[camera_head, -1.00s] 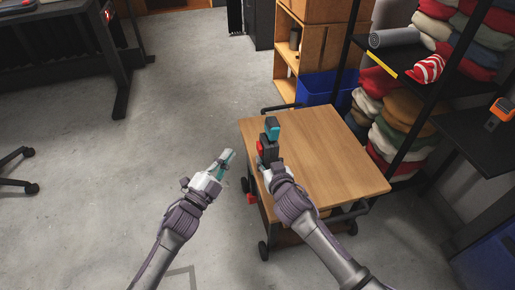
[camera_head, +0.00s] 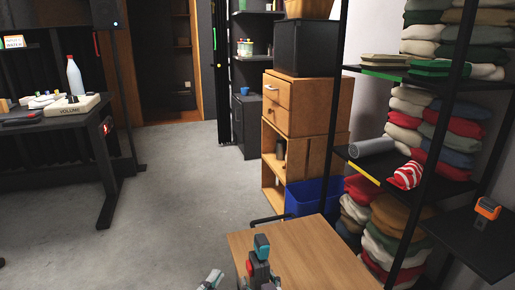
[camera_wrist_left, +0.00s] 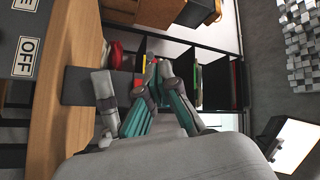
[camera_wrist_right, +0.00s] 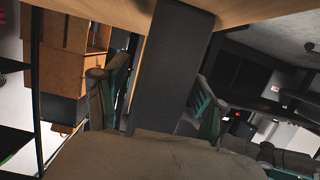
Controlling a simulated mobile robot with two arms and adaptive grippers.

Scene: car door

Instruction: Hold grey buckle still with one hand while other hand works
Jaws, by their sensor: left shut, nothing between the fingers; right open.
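The grey buckle appears as a dark grey block (camera_wrist_right: 172,65) running from the wooden tabletop down between the right gripper's fingers in the right wrist view. My right gripper (camera_wrist_right: 152,100) is open, one finger on each side of the block; contact is not clear. In the head view the right gripper (camera_head: 260,256) stands at the cart's near left edge, partly cut off. My left gripper (camera_wrist_left: 156,75) is shut and empty, its tips beside the block (camera_wrist_left: 76,86) and the right gripper. In the head view its tip (camera_head: 212,279) shows at the bottom edge.
The wooden cart top (camera_head: 310,255) is otherwise bare. A blue bin (camera_head: 312,196) and a wooden cabinet (camera_head: 290,120) stand behind it. A black shelf with folded cloths (camera_head: 440,135) is at the right. A desk (camera_head: 60,115) is at the left, with open floor between.

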